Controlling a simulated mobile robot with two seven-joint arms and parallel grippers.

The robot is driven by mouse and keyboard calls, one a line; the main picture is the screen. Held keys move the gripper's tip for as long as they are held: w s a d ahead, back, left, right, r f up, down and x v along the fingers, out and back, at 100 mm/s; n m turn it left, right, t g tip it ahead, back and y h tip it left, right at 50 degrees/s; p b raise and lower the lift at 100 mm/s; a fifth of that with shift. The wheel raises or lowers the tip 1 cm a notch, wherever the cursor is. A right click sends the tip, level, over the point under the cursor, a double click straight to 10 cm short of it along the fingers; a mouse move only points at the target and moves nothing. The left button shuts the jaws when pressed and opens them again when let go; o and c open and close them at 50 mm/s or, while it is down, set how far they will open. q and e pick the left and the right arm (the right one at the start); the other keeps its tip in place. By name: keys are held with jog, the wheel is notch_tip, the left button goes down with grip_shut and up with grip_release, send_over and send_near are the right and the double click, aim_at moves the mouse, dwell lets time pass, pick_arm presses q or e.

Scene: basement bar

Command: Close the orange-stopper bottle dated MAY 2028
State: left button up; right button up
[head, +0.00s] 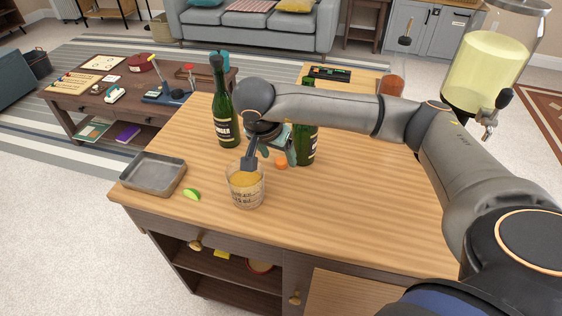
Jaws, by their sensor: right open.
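A small orange stopper (281,163) lies on the wooden counter top, just below my right gripper. My right gripper (271,161) is open above the counter, its fingers apart, one near the glass and one near the stopper. A green bottle (307,146) stands upright behind the gripper; my arm hides its middle, and its top is not clear. A second green bottle (226,119) with a dark top stands upright to the left. Both have dark labels with light print; no date is readable. My left gripper is not in view.
A glass with amber liquid (246,189) stands near the front edge, close to the gripper. A lime wedge (192,194) and a metal tray (153,175) lie left. A drink dispenser (485,65) stands at the back right. The counter's right part is clear.

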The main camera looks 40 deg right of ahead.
aim_at(281, 163)
jog(key=shift+x, duration=1.1)
grip_shut()
